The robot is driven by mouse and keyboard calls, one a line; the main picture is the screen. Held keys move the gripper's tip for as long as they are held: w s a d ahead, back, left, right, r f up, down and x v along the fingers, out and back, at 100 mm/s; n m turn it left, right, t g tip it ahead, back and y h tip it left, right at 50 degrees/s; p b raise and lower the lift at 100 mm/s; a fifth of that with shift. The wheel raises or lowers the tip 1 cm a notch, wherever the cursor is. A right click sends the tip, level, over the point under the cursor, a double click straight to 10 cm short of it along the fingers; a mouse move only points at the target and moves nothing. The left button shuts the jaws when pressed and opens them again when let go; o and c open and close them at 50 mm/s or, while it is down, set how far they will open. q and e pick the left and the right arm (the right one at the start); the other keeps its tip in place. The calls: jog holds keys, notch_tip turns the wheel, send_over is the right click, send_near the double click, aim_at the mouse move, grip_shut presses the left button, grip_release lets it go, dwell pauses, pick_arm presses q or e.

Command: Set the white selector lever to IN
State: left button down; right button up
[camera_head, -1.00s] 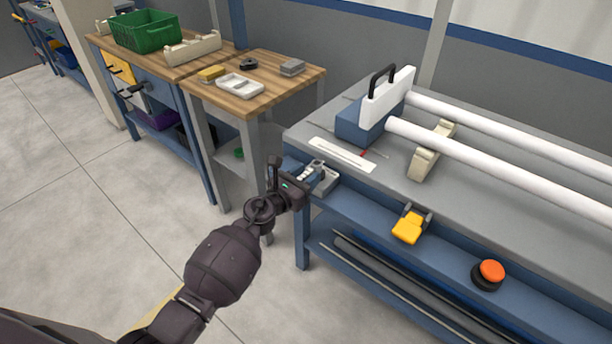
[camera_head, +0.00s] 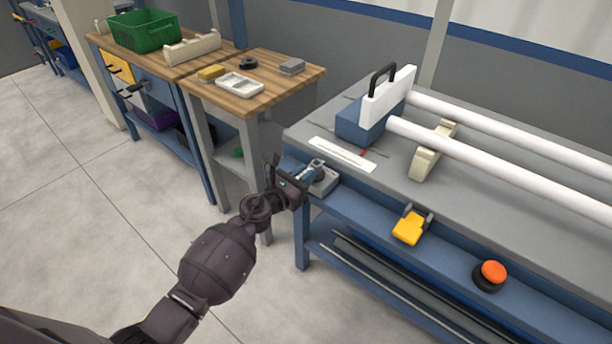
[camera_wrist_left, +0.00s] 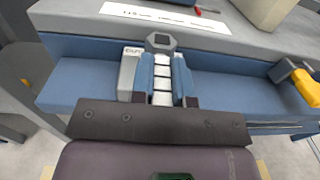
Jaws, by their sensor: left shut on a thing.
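The selector unit, a light grey plate (camera_head: 325,184), sits on the front left corner of the blue-edged bench. My left gripper (camera_head: 314,170) is at this plate, with its fingers over the lever. In the left wrist view the two blue fingers (camera_wrist_left: 162,80) are shut on the white selector lever (camera_wrist_left: 162,86), which shows as a pale strip between them. A dark square cap (camera_wrist_left: 161,41) shows just beyond the fingertips. The plate's printed mark (camera_wrist_left: 132,52) is partly visible left of the fingers, but I cannot read it surely. My right gripper is not in view.
On the grey bench lie a white label strip (camera_head: 342,154), a blue block with a white plate and black handle (camera_head: 388,98), and white pipes (camera_head: 480,153). A yellow pedal-like part (camera_head: 409,228) and an orange button (camera_head: 493,272) are on the front. A wooden table (camera_head: 255,78) stands left.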

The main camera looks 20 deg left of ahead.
pick_arm(q)
jog(key=shift+w+a+f+m+g+h+b, duration=0.1)
jog(key=shift+a+f+m+g+h+b, duration=0.15)
jog(key=shift+f+m+g+h+b, duration=0.45)
jog(key=m+g+h+b, duration=0.2)
jog(key=h+b, duration=0.1)
jog(key=a+m+h+b, duration=0.1)
jog(key=shift+w+g+h+b, duration=0.3)
jog(key=shift+w+g, duration=0.1)
jog(key=shift+w+a+m+g+h+b, duration=0.1)
jog(key=shift+a+m+g+h+b, duration=0.05)
jog(key=shift+m+g+h+b, duration=0.2)
jog(key=shift+w+m+g+h+b, duration=0.1)
jog(key=shift+m+g+h+b, duration=0.15)
jog(key=shift+m+g+b, duration=0.15)
jog(key=shift+w+a+r+m+g+h+b, duration=0.2)
jog(key=shift+r+m+g+h+b, duration=0.15)
jog(key=shift+m+g+h+b, duration=0.4)
jog(key=shift+w+r+g, duration=0.1)
jog(key=shift+r+g, duration=0.2)
jog(key=shift+r, duration=0.05)
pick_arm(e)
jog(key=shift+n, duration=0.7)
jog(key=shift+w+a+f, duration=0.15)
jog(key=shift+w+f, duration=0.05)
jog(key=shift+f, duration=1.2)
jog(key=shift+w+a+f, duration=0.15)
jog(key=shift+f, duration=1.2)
